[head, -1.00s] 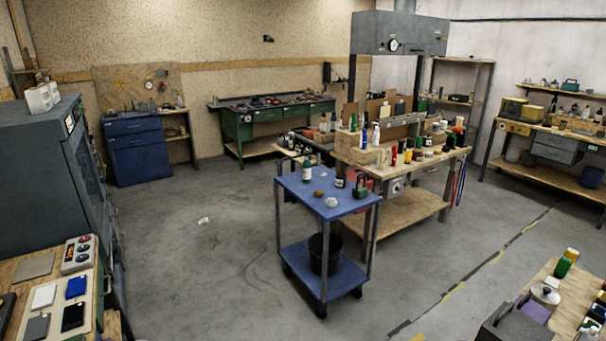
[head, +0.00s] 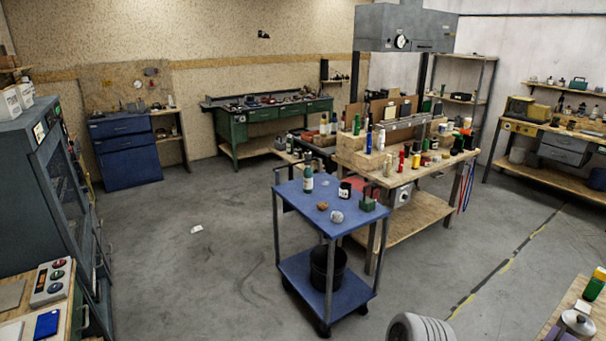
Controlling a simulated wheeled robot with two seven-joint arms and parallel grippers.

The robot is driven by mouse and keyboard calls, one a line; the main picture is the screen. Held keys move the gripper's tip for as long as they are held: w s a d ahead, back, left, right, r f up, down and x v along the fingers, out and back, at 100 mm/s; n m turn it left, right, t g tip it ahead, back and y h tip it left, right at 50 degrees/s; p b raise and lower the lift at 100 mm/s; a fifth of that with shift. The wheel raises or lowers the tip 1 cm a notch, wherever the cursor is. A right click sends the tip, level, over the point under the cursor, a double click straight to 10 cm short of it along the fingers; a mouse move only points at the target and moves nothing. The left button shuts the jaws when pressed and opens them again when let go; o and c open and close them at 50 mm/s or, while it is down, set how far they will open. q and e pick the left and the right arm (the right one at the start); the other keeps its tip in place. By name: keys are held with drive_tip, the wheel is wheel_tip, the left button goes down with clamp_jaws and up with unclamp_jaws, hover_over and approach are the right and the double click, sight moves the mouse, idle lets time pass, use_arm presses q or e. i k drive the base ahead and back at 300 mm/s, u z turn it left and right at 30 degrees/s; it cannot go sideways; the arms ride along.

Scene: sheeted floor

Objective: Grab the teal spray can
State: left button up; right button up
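Beside the can are a dark jar (head: 345,190), a brown lump (head: 322,206), a grey lump (head: 337,217) and a green object (head: 367,204). A crowded wooden workbench (head: 385,176) stands close behind the cart. Floor (head: 190,270) left of the cart is open.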

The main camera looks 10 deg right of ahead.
sight(308, 172)
drive_tip(key=i, duration=3.05)
drive_tip(key=z, duration=2.1)
